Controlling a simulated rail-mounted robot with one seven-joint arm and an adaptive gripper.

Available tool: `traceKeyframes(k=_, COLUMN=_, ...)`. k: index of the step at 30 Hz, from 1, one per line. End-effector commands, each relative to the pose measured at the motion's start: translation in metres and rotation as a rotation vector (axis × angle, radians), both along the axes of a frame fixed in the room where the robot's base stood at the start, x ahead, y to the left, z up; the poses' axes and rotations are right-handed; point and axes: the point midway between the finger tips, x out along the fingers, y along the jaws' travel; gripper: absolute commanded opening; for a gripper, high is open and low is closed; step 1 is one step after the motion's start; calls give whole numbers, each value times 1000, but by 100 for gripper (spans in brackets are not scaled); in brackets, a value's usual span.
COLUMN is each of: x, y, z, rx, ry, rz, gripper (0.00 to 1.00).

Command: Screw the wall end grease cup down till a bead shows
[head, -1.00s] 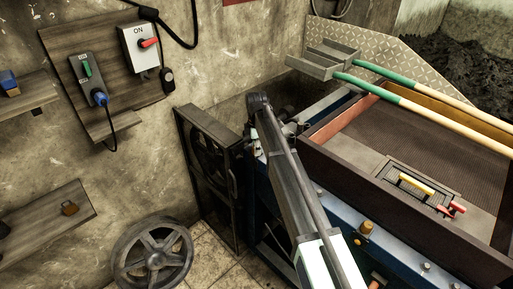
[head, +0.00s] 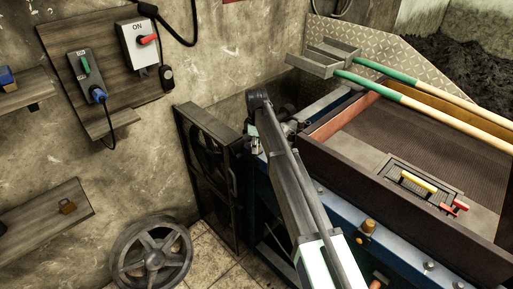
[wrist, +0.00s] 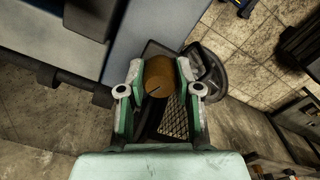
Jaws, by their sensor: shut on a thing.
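The wall end grease cup (wrist: 159,78) shows in the wrist view as a round, brown, brass-like cap with a short dark line on its face. My gripper (wrist: 160,71) has its two green and pale fingers shut on it, one on each side. In the head view my gripper (head: 256,143) is at the wall end of the blue machine frame (head: 331,205), mostly hidden by my arm, and the cup it holds cannot be made out. No grease bead can be made out. Another brass cup (head: 368,226) stands on the near side of the frame.
A dark guard frame (head: 211,160) stands left of my gripper, by the wall. A spoked handwheel (head: 152,255) is low on the left. A riddle-like box (head: 315,156) with green-and-wood handles above it is on the right. A switch box (head: 139,47) hangs on the wall.

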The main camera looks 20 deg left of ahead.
Motion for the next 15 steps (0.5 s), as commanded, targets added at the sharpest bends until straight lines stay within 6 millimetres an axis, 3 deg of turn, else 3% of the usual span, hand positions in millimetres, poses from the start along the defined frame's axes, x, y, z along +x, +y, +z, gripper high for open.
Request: traceKeyframes(k=15, x=-3, y=0, z=-3, rx=-1, ry=2, rz=-491, gripper=0)
